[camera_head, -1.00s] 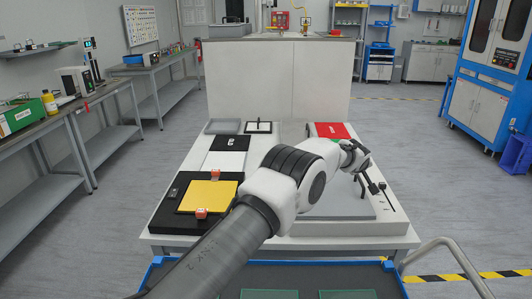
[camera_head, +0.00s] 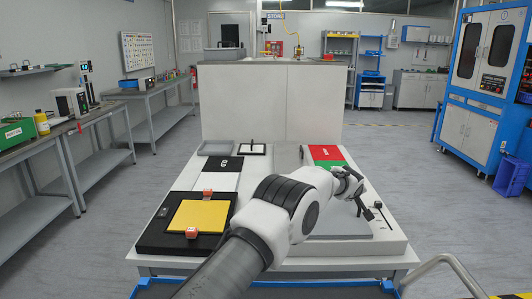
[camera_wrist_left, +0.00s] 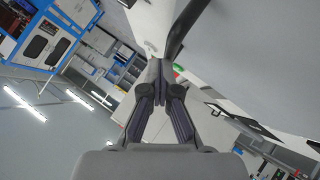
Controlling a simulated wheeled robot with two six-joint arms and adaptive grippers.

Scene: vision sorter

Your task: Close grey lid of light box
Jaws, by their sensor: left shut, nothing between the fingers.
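The light box is the low white box (camera_head: 392,246) on the right of the table. A flat grey panel (camera_head: 340,228), apparently its lid, shows behind and below my left arm; my arm hides much of it, so I cannot tell its exact angle. My left gripper (camera_head: 367,214) is over the panel's right part, shut and empty. In the left wrist view its fingers (camera_wrist_left: 160,92) are together, beside a dark curved bar (camera_wrist_left: 183,28) and a large grey surface (camera_wrist_left: 255,50). I cannot tell whether they touch the bar. My right gripper is out of view.
A yellow panel (camera_head: 199,216) in a black frame with orange blocks lies at left on the table. Red (camera_head: 326,153) and green pads lie behind my arm. A small black knob (camera_head: 378,204) stands on the box's right side. A white partition (camera_head: 270,103) closes the table's far side.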

